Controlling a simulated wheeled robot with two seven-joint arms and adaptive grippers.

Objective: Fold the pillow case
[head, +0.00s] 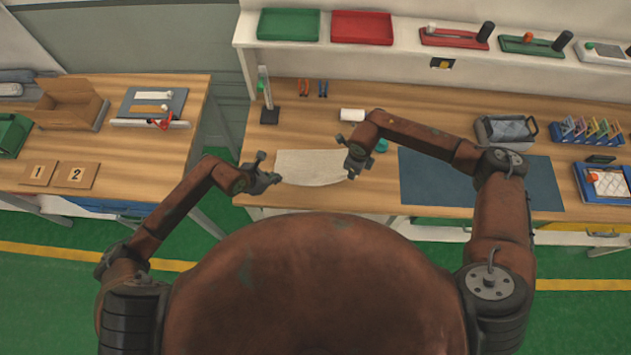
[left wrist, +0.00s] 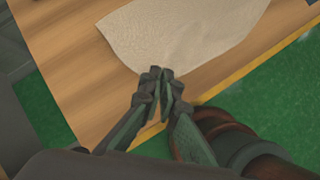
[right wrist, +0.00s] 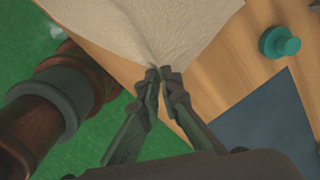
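The pillow case, a flat cream cloth (head: 312,167), lies at the front edge of the wooden table. My left gripper (head: 277,180) is at its near left corner. In the left wrist view the fingertips (left wrist: 161,72) are together on the cloth's edge (left wrist: 185,30). My right gripper (head: 350,174) is at its near right corner. In the right wrist view the fingertips (right wrist: 162,73) are shut on the cloth (right wrist: 150,30), which puckers there. The bit of cloth between each pair of fingertips is hidden.
A dark blue mat (head: 425,180) lies right of the cloth, with a teal round object (right wrist: 280,43) between them. A white cylinder (head: 352,115) and a small stand (head: 267,98) are behind. Bare wood (head: 310,135) lies just beyond the cloth.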

